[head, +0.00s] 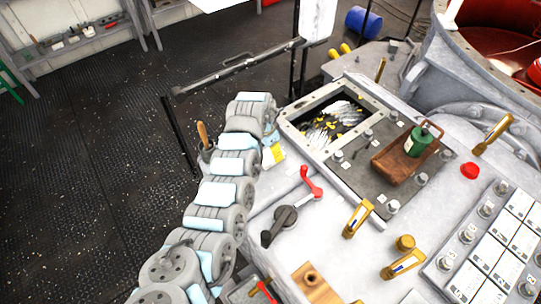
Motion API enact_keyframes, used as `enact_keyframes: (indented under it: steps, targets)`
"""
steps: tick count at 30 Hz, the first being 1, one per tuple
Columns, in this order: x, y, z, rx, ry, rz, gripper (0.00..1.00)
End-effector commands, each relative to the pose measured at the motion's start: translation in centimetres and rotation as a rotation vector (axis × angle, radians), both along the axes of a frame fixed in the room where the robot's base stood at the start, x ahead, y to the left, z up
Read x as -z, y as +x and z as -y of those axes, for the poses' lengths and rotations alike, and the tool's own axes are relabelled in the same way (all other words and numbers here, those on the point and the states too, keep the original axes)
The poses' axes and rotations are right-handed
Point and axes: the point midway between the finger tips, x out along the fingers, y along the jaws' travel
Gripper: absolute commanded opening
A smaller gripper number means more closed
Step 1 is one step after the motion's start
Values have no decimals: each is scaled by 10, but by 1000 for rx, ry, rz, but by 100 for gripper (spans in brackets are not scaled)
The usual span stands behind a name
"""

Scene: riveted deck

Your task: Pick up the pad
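A small yellow item with a pale blue part (276,153) lies on the left edge of the grey deck, right beside my arm. It may be the pad, but it is too small to be sure, and my arm may cover part of it. My grey arm with light blue covers runs from the bottom left up to the deck's upper left corner. I cannot make out my gripper's fingers in the head view.
A red-handled lever (311,182) and a black-handled lever (282,222) stand right of my arm. A wooden tray (386,167) holds a green canister (418,142). An open hatch (292,128) and several brass handles crowd the deck. Dark floor lies left.

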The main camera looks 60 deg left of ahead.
Motion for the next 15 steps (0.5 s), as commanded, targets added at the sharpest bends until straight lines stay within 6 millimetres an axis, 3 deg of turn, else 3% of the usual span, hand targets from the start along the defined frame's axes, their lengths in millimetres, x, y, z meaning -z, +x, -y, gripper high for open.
enact_keyframes:
  steps: [15]
  targets:
    - [32, 3, 2, 3, -3, -3, 85]
